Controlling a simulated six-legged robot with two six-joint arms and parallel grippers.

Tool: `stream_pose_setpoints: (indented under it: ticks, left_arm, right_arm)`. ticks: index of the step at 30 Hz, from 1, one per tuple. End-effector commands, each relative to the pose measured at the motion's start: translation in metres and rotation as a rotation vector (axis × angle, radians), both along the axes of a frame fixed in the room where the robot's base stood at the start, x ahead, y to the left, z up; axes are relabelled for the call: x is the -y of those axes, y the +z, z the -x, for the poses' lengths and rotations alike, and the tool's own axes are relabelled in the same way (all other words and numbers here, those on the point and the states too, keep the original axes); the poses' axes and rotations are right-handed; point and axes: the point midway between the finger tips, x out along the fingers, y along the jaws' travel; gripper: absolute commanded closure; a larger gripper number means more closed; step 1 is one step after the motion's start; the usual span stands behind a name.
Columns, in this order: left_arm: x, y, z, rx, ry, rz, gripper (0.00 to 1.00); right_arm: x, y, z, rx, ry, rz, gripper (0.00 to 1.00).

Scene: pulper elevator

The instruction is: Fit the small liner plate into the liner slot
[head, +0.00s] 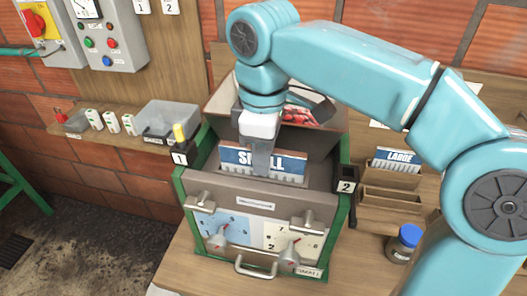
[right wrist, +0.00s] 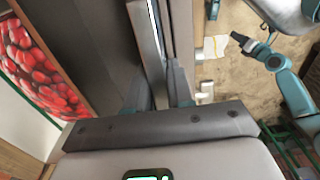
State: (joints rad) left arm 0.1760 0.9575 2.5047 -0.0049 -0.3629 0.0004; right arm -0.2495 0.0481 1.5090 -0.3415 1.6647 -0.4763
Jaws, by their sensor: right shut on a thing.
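The small liner plate (head: 290,163) has a blue and white face marked SMALL and stands roughly upright at the top of the grey machine (head: 235,187) with the green frame. My right gripper (head: 262,160) comes down from above and is shut on the plate's upper middle, covering part of the lettering. In the right wrist view the plate (right wrist: 152,45) shows as a narrow edge between the fingers (right wrist: 160,92). The plate's toothed lower edge is just behind the machine's front top edge. The slot is hidden, so I cannot tell how deep the plate sits. My left gripper (right wrist: 240,40) is small in the right wrist view.
A wooden rack (head: 390,195) at the right holds a plate marked LARGE (head: 397,160). A blue-lidded jar (head: 404,243) stands below it. A hopper with a red berry picture (head: 297,114) is behind the plate. Knobs and a handle (head: 256,268) project from the machine's front.

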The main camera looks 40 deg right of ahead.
Motion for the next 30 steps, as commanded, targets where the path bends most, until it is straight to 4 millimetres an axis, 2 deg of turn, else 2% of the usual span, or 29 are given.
stream_pose_setpoints:
  ticks: [9,10,12,20,23,26,30]
  left_arm:
    - [0.000,-0.007,0.000,0.000,0.000,0.000,0.53]
    - [0.000,-0.006,0.000,0.000,0.000,0.000,0.53]
    - [0.000,-0.005,0.000,0.000,0.000,0.000,0.53]
    - [0.000,-0.005,0.000,0.000,0.000,0.000,0.53]
    - [0.000,-0.004,0.000,0.000,0.000,0.000,0.53]
    - [0.000,0.000,0.000,0.000,0.000,0.000,0.53]
    - [0.000,0.009,0.000,0.000,0.000,0.000,0.53]
  right_arm:
    - [0.000,-0.008,0.000,0.001,0.000,-0.001,1.00]
    - [0.000,-0.007,0.000,0.001,0.000,-0.001,0.69]
    - [0.000,-0.007,0.000,0.001,0.000,-0.001,0.49]
    - [0.000,-0.007,0.000,-0.001,0.000,0.000,0.49]
    - [0.000,-0.002,0.000,0.000,0.000,0.000,0.49]
    - [-0.001,0.013,-0.001,0.001,0.001,0.000,0.49]
    - [-0.001,0.050,-0.001,0.004,0.001,-0.001,0.49]
